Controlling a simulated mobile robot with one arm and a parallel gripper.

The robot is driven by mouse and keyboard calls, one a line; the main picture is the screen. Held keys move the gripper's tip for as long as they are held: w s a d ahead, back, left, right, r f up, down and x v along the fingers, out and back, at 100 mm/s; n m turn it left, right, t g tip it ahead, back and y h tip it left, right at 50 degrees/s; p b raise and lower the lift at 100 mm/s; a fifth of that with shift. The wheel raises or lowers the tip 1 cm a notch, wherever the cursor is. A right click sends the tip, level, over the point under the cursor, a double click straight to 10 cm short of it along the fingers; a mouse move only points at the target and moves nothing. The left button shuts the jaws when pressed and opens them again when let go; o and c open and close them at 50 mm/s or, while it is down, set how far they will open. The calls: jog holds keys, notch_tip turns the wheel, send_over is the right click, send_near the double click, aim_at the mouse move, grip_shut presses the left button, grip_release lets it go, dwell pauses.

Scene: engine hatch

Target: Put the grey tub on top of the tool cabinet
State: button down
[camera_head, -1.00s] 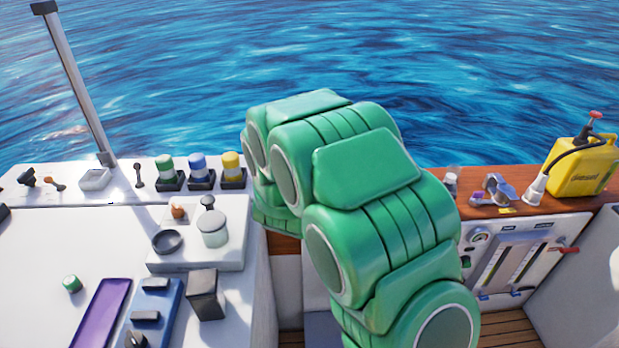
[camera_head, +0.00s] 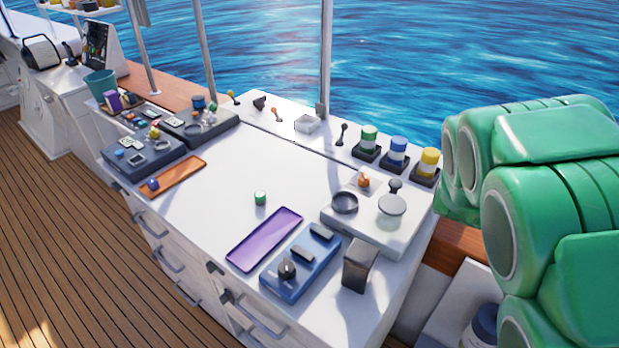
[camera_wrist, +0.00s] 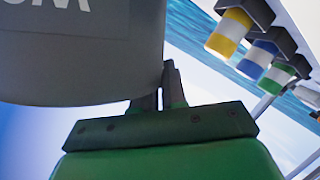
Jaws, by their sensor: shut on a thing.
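The grey tub (camera_wrist: 80,50) fills the upper left of the wrist view, close up, with part of some lettering on its side. My gripper (camera_wrist: 165,90) is shut on the tub's edge, with the fingertips partly hidden behind it. The tub and my gripper do not show in the head view. A white cabinet with drawers (camera_head: 330,140) stands in the middle of the head view and seems to be the tool cabinet. Its broad white top has a bare area in the middle.
On the cabinet top are a purple tray (camera_head: 264,240), a blue box (camera_head: 300,265), a dark square cup (camera_head: 360,265) and a small green cap (camera_head: 260,198). Green, blue and yellow jars (camera_head: 397,150) line the back right. Upright poles (camera_head: 326,50) rise behind. Wooden deck lies at left.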

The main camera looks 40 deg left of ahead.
jog(key=s+a+r+n+g+y, duration=0.1)
jog(key=s+a+r+n+y, duration=0.15)
jog(key=a, duration=0.55)
jog(key=s+a+r+n+g+y, duration=0.1)
jog(key=s+a+r+g+y, duration=0.2)
jog(key=a, duration=0.4)
jog(key=s+a+r+n+y, duration=0.2)
jog(key=s+a+r+y, duration=0.15)
jog(key=a, duration=0.45)
jog(key=s+a+f+n+g+y, duration=0.1)
jog(key=s+a+n+g+y, duration=0.2)
jog(key=s+a, duration=0.5)
jog(key=s+a+f+n+g+y, duration=0.15)
jog(key=s+a+g, duration=0.3)
jog(key=s, duration=0.75)
jog(key=w+a+f, duration=0.9)
jog(key=a+f, duration=0.1)
jog(key=f, duration=0.2)
jog(key=shift+a+f+n+g+h, duration=0.15)
jog(key=shift+f+n+g+h, duration=0.05)
jog(key=shift+n+g+h, duration=0.2)
jog(key=c, duration=1.2)
grip_release()
jog(key=shift+f, duration=0.1)
